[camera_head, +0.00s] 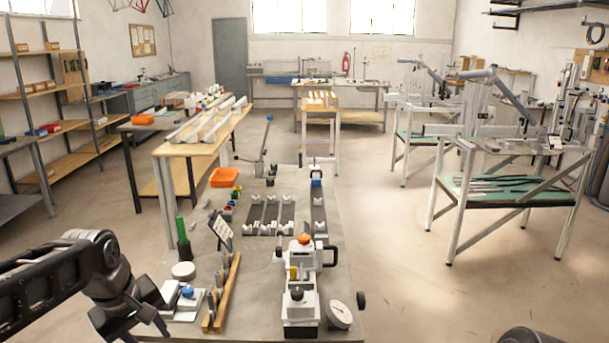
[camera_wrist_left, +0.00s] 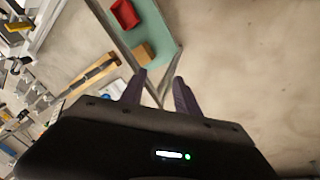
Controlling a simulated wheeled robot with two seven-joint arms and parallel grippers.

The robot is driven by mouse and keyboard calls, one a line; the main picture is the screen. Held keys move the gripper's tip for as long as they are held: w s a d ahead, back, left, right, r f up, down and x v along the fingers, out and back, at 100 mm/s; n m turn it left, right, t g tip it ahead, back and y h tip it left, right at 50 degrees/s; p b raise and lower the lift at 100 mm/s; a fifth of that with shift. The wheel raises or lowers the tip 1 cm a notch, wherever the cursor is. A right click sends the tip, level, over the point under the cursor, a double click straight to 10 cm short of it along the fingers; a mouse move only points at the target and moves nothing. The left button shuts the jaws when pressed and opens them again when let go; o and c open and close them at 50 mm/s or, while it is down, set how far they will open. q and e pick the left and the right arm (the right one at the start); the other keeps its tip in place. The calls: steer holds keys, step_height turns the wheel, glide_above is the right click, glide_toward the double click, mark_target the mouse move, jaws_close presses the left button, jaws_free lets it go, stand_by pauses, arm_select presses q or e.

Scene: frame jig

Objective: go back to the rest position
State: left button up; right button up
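My left arm comes in from the left in the head view, with its black gripper (camera_head: 150,312) near the front left edge of the jig table (camera_head: 255,328). In the left wrist view the two dark fingers of this gripper (camera_wrist_left: 160,88) stand apart with nothing held between them. Floor and a table frame show beyond them. My right gripper is out of view; only a dark rounded part, probably of my right arm, shows at the bottom right edge of the head view.
Close to my left gripper are a white block with a blue knob (camera_head: 187,291), a wooden rack (camera_head: 222,295) and a green-handled tool (camera_head: 183,236). A white clamp device (camera_head: 302,290) and a dial gauge (camera_head: 339,314) stand to the right. Floor (camera_head: 410,290) right of the table is clear.

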arm_select(q)
steer(key=w+d+f+m+t+h, duration=0.2)
steer(key=w+d+f+m, duration=0.35)
steer(key=d+f, duration=0.4)
steer(key=s+d+f+m, duration=0.1)
steer(key=d+f, duration=0.2)
steer(key=f, duration=0.4)
steer(key=s+d+f+m, duration=0.1)
steer(key=s+d+f, duration=0.1)
steer(key=f, duration=0.4)
steer(key=s+d+f+g, duration=0.2)
steer(key=s+d+f, duration=0.2)
steer(key=s+f, duration=0.5)
steer(key=s+d+f+g+h, duration=0.1)
steer(key=s+d+f, duration=0.3)
steer(key=s+f, duration=0.5)
steer(key=s+g, duration=0.1)
steer(key=s, duration=0.4)
steer(key=shift+s+g+h, duration=0.2)
steer(key=shift+g+h, duration=0.1)
